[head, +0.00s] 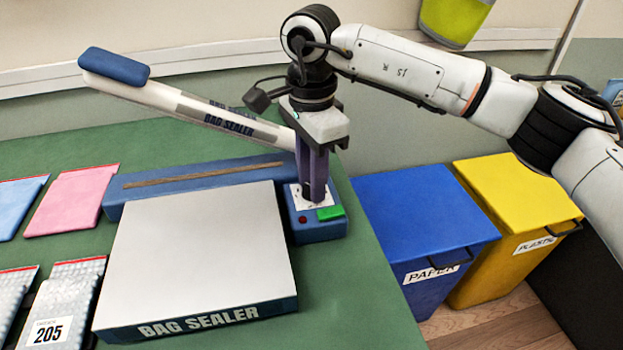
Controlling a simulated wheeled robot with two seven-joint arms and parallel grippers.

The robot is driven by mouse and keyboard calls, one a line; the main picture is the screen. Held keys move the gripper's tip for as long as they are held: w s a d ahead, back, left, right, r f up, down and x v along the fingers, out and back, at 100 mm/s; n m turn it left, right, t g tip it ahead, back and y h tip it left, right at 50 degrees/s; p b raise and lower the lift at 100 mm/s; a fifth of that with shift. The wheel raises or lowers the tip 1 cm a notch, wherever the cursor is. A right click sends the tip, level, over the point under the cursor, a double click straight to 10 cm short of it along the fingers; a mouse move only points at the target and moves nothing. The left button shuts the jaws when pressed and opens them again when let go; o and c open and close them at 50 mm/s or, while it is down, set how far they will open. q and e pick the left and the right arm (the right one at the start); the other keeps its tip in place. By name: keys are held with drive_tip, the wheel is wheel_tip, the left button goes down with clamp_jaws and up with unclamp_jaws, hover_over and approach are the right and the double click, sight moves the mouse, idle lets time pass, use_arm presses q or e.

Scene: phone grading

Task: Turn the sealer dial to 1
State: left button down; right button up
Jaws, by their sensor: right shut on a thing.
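The bag sealer (190,255) stands on the green table, with a white top plate and blue base. Its white lever arm (190,103) with a blue end is raised to the upper left. At its right end is a blue control box (318,230) with a white dial face, a red light and a green switch. My right gripper (314,192) points straight down onto the dial face and is shut on the dial, which its fingers hide. I cannot read the dial's setting. My left gripper is not in view.
Blue and pink pouches (73,200) and bubble bags, one labelled 205 (62,308), lie on the table's left. A blue PAPER bin (418,225) and a yellow PLASTIC bin (517,215) stand on the floor beyond the table's right edge. Bare table lies right of the sealer.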

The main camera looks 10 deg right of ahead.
drive_tip(key=n, duration=0.5)
drive_tip(key=shift+n, duration=0.3)
drive_tip(key=n, duration=0.4)
drive_tip(key=shift+r+n, duration=0.1)
drive_tip(key=shift+n, duration=0.2)
drive_tip(key=o, duration=1.1)
drive_tip(key=shift+c, duration=0.2)
wheel_tip(320, 180, up, 10)
drive_tip(key=shift+r, duration=0.1)
